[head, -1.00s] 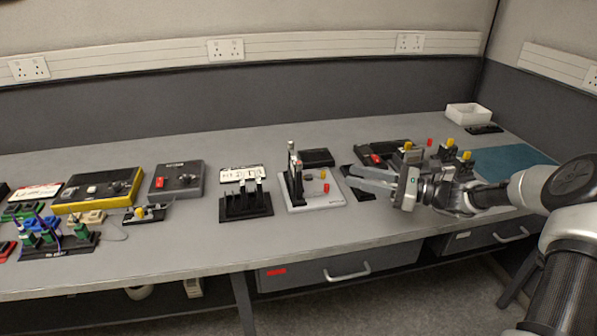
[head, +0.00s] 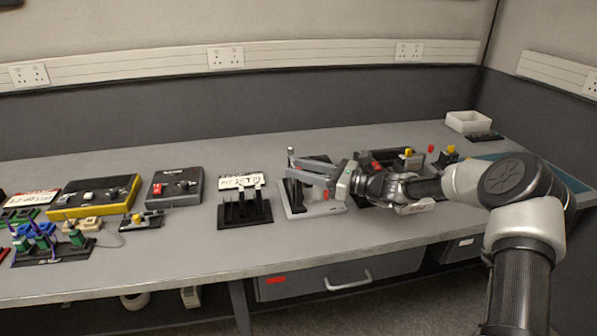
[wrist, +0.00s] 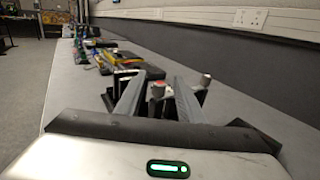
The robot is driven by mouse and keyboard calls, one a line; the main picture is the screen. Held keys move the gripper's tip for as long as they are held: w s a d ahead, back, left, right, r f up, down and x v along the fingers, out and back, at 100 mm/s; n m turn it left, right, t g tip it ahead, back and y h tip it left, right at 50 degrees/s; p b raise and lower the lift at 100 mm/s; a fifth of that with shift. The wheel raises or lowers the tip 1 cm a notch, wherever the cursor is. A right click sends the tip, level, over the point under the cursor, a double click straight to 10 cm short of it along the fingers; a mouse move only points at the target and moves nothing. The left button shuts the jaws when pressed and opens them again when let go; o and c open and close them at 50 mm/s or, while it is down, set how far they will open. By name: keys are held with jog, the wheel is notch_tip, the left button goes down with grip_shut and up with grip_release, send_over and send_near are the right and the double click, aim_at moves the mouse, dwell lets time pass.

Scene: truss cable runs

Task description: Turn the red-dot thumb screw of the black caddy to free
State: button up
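My gripper (head: 292,169) is open, its two fingers pointing left above the pale grey board (head: 328,209). In the wrist view the fingers (wrist: 159,80) stand apart. A black upright piece (head: 294,191) with a grey top (head: 291,152) stands on that board beside the fingertips. The wrist view shows a grey knob with a reddish patch (wrist: 157,91) between the fingers and another grey knob (wrist: 205,81) to the right. Whether the fingers touch anything I cannot tell. I cannot clearly make out which black fixture is the caddy or a red-dot thumb screw; my arm hides part of the board.
A black rack with upright posts (head: 245,217) stands left of the board. Farther left are a dark grey box (head: 175,187) and a yellow-edged black box (head: 94,204).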

jog(key=shift+w+a, duration=0.1)
jog(key=shift+a, duration=0.3)
jog(key=shift+c, duration=0.5)
grip_shut()
